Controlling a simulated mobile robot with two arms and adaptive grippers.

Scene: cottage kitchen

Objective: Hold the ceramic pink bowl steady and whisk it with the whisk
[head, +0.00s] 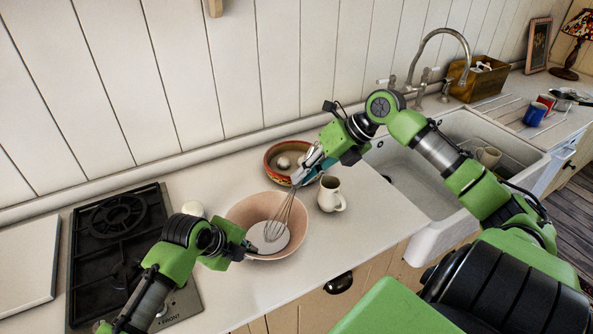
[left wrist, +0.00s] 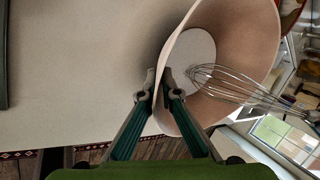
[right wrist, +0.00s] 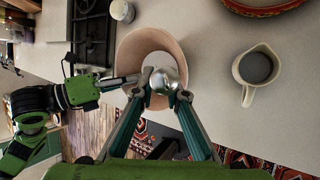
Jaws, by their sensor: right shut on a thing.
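The ceramic pink bowl (head: 240,213) stands on the counter, pale inside with a whitish round area at its bottom. My right gripper (head: 301,176) is shut on the handle of the wire whisk (head: 282,215) above the bowl's far right side. The whisk slants down, its wires inside the bowl; whether they touch the bottom is unclear.
A cream jug (head: 328,194) stands close right of the bowl. A red patterned dish (head: 273,166) sits behind, near the wall. The black hob (head: 115,225) is left, the white sink (head: 440,215) right. The counter's front edge lies close to the bowl.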

